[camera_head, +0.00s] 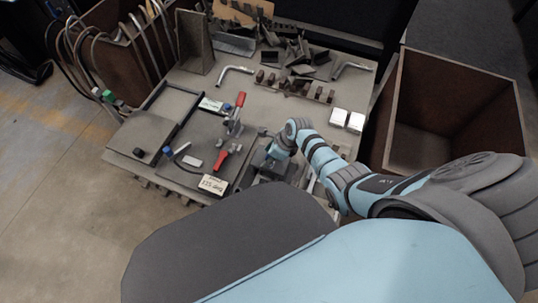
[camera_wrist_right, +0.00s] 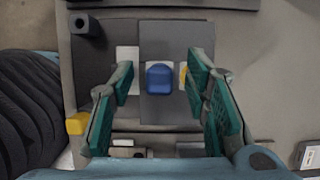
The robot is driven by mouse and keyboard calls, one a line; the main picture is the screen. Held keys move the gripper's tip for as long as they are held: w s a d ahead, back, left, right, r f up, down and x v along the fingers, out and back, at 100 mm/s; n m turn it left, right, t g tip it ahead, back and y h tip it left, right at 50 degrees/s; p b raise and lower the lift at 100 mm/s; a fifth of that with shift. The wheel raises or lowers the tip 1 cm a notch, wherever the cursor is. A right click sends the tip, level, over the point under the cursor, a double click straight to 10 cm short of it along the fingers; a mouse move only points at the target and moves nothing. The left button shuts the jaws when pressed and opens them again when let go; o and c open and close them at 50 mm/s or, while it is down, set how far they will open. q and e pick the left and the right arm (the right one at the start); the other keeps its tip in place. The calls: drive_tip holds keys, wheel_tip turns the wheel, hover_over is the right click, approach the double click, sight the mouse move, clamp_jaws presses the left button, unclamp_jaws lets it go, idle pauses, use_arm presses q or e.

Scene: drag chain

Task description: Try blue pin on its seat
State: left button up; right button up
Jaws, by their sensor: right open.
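In the right wrist view a blue pin head (camera_wrist_right: 160,78) with rounded corners stands on a grey block (camera_wrist_right: 168,38). My right gripper (camera_wrist_right: 163,85) is open, its teal-lined fingers to the left and right of the blue head with a gap on each side. In the head view the right gripper (camera_head: 271,168) is low over the front right of the table, and it hides what lies under it. The part of the pin below its head is hidden, so I cannot tell how deep it sits. My left gripper is out of view.
Yellow pieces (camera_wrist_right: 78,124) show near the fingers. A red-handled clamp (camera_head: 221,160) and a label card (camera_head: 213,184) lie left of the gripper. A small blue knob (camera_head: 167,151) is further left. An empty brown bin (camera_head: 455,110) stands at the right.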

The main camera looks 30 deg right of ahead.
drive_tip(key=v, duration=1.1)
drive_tip(key=shift+r, duration=0.35)
drive_tip(key=shift+s+d, duration=0.1)
drive_tip(key=shift+d, duration=0.05)
